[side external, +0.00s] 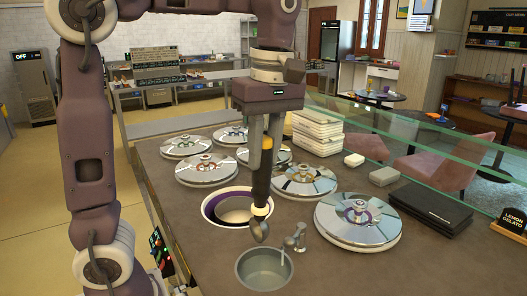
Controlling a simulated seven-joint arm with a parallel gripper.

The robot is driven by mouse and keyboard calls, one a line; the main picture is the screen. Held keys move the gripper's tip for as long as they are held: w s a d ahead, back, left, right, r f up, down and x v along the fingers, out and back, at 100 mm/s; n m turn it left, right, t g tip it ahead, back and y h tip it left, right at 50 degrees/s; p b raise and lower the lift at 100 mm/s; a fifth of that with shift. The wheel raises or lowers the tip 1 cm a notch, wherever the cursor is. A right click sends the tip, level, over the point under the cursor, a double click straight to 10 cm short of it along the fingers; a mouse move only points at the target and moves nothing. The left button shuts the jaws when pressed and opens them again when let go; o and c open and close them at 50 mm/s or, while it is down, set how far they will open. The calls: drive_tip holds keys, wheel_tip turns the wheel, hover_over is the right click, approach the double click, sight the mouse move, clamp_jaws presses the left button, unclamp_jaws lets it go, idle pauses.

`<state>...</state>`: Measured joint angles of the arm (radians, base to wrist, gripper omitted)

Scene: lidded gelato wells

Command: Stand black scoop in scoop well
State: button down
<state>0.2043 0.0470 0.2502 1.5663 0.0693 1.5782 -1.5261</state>
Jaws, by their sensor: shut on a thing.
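My gripper (265,142) points down and is shut on the black scoop (262,182). The scoop hangs close to upright, its black handle in the jaws, with a yellowish band low down and a metal head (260,232) at the bottom. The scoop well (264,285) is a small round metal basin set in the counter at the front, with a metal tap (296,238) on its right. In the picture the scoop head shows just above the basin's far rim. I cannot tell its exact height or whether it is over the opening.
An open gelato well (211,207) with a purple and white rim lies behind the scoop. Several shiny round lids (358,228) lie around it, one close right of the tap. White tubs (318,133), a black folder stack (430,209) and a glass guard (440,182) stand at right.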

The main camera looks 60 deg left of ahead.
drive_tip(key=shift+g, duration=0.5)
drive_tip(key=f, duration=1.3)
drive_tip(key=shift+w, duration=0.35)
drive_tip(key=shift+g, duration=0.7)
drive_tip(key=shift+w+f, duration=0.35)
drive_tip(key=shift+f, duration=0.4)
drive_tip(key=shift+w+f, duration=0.4)
drive_tip(key=shift+f, duration=0.3)
drive_tip(key=shift+w+f, duration=0.35)
drive_tip(key=shift+f, duration=0.4)
drive_tip(key=c, duration=1.2)
unclamp_jaws()
drive_tip(key=shift+o, duration=0.2)
drive_tip(key=shift+r, duration=0.1)
drive_tip(key=s+v, duration=0.1)
drive_tip(key=v, duration=0.8)
drive_tip(key=shift+a, duration=0.15)
